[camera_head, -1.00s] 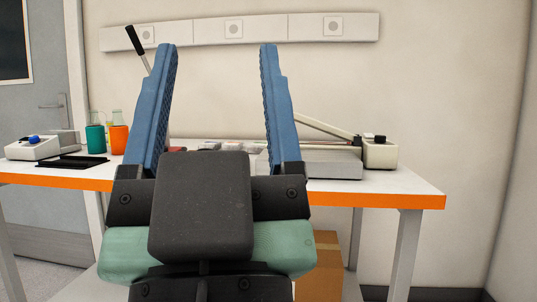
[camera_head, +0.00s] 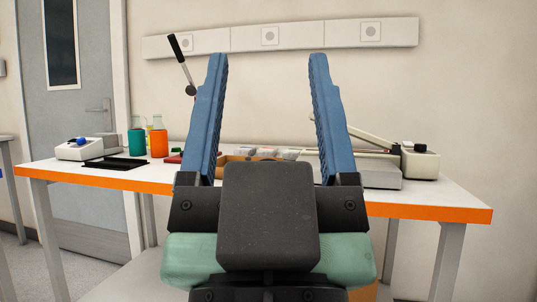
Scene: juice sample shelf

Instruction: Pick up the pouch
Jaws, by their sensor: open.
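My gripper (camera_head: 268,58) is open and empty, its two blue fingers pointing up and far apart in the middle of the view. Behind it stands a white table with an orange edge (camera_head: 112,179). Between the fingers, low on the table, I see small whitish and grey items (camera_head: 268,153) at a brown-orange tray or box (camera_head: 235,158). I cannot tell whether one of them is the pouch. The dark gripper body hides the part of the table just below them.
A white device with a blue knob (camera_head: 85,148) is farther left. A long-armed device (camera_head: 420,162) is at right. A black lever (camera_head: 180,60) rises behind the left finger.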

